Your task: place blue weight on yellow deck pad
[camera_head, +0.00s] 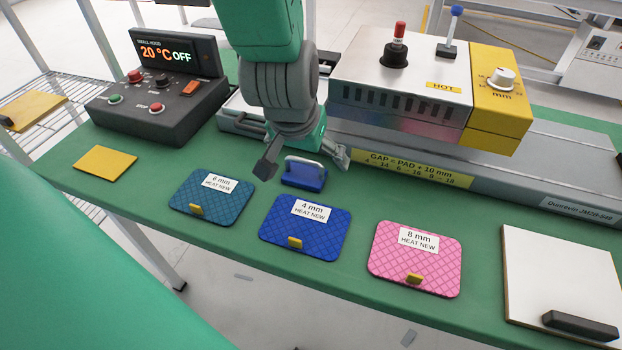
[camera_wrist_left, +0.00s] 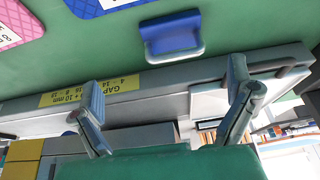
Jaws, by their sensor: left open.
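The blue weight (camera_head: 303,177), a small block with a pale grey handle, stands on the green table behind the blue 4 mm pad. In the left wrist view the weight (camera_wrist_left: 171,40) is ahead of the fingertips, between their lines. My left gripper (camera_head: 304,165) is open over the weight, one finger to each side, holding nothing. Its spread fingers (camera_wrist_left: 165,84) show a gap to the weight in the wrist view. A flat yellow pad (camera_head: 105,163) lies bare on the table at the left. My right gripper is not in view.
Teal (camera_head: 211,200), blue (camera_head: 304,229) and pink (camera_head: 416,260) pads lie along the front. A control box (camera_head: 160,105) stands behind the yellow pad. A heater (camera_head: 400,85) and rail are behind right. A white board (camera_head: 560,275) lies right. Another yellow piece (camera_head: 32,108) is on the wire rack.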

